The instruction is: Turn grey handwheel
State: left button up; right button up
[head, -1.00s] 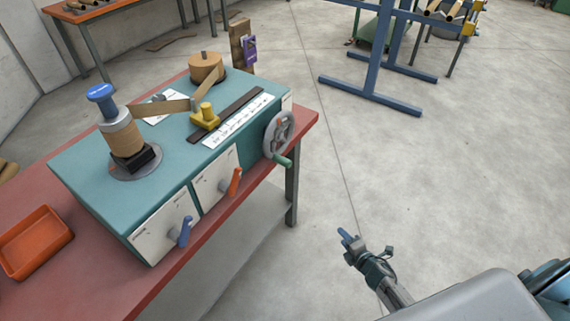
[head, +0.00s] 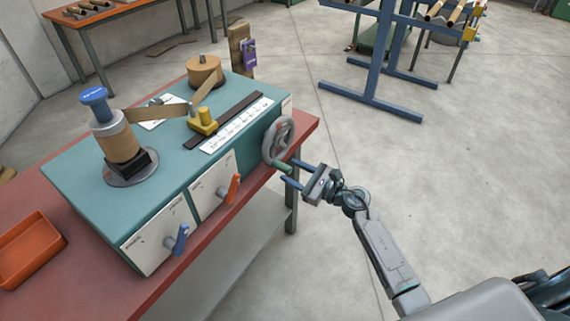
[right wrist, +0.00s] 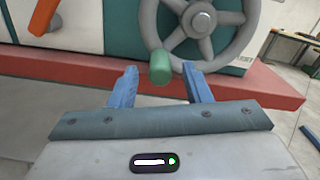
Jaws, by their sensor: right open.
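The grey handwheel (head: 278,138) is on the right end of the teal winder. Its green crank handle (head: 282,167) sticks out at the wheel's lower edge. My right gripper (head: 290,172) is open, with its two blue fingers pointing at the handle. In the right wrist view the handwheel (right wrist: 202,22) fills the top. The green handle (right wrist: 160,67) shows between and just beyond the fingertips of the right gripper (right wrist: 160,78), and I see no finger closed on it. My left gripper is not in view.
The teal winder (head: 75,180) stands on a red table (head: 100,290). An orange lever (head: 233,188) and a blue lever (head: 177,240) stick out from its front. An orange tray (head: 28,245) lies at left. The floor (head: 460,190) to the right is clear.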

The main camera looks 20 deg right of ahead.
jog(key=shift+x, duration=1.2)
jog(key=shift+w+a+p, duration=0.3)
jog(key=shift+w, duration=0.05)
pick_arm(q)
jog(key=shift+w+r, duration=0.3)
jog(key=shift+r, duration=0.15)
pick_arm(e)
grip_shut()
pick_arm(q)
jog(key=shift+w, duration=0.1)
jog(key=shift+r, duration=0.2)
pick_arm(e)
jog(key=shift+r, duration=0.1)
